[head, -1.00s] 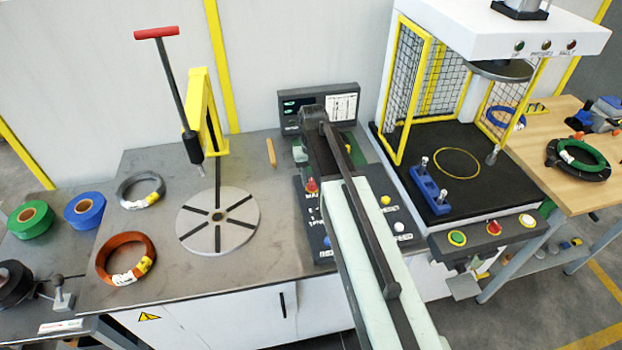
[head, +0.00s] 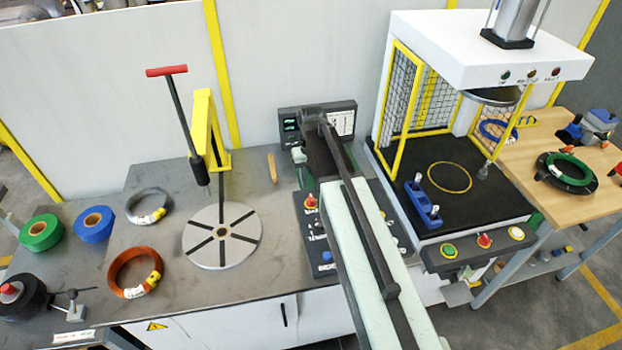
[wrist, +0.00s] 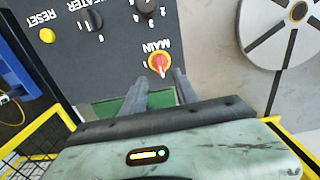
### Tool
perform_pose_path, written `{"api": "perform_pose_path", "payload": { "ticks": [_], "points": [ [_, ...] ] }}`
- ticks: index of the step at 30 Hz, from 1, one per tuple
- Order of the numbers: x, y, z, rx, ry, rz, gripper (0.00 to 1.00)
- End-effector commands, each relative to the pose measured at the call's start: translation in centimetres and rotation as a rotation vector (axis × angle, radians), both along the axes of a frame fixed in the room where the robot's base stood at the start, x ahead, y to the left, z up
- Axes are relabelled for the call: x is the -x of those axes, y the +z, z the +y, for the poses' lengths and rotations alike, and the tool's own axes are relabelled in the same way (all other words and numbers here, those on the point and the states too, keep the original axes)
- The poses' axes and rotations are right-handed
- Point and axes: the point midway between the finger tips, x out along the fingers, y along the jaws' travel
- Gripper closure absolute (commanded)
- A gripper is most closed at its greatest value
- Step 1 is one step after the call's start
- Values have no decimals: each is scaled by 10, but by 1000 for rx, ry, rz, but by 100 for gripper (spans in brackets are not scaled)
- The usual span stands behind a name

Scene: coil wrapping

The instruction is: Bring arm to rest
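My arm (head: 345,215) reaches forward from the bottom of the head view, over the dark control panel (head: 318,228). Its far end is in front of the small display box (head: 340,118), and I cannot make out the fingers there. In the wrist view my gripper (wrist: 160,88) shows two dark fingers apart, with nothing seen between them. Beyond them is the panel (wrist: 112,50) with a red MAIN switch (wrist: 159,62) and a yellow RESET button (wrist: 47,35). The fingers appear apart from the switch.
Left of my arm are the slotted turntable (head: 221,234), a copper coil (head: 121,287), a grey coil (head: 130,213) and a yellow post (head: 205,130). The caged press (head: 455,200) stands close on the right. A green coil (head: 570,178) lies on the wooden table (head: 535,200).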

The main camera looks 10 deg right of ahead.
Motion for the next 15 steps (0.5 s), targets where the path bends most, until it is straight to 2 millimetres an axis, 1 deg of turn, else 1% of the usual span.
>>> {"api": "perform_pose_path", "payload": {
  "ticks": [2,3,4,5,8,9,12,15],
  "points": [
    [0,-6,0,0,1,0,65],
    [6,-13,1,0,2,0,65],
    [15,-16,1,0,2,0,65],
    [25,-18,2,0,3,0,65],
    [67,-27,3,0,2,1,65],
    [84,-30,3,0,1,1,65],
    [121,-34,4,0,-2,1,65],
    [144,-33,4,0,-7,1,65]
  ]
}}
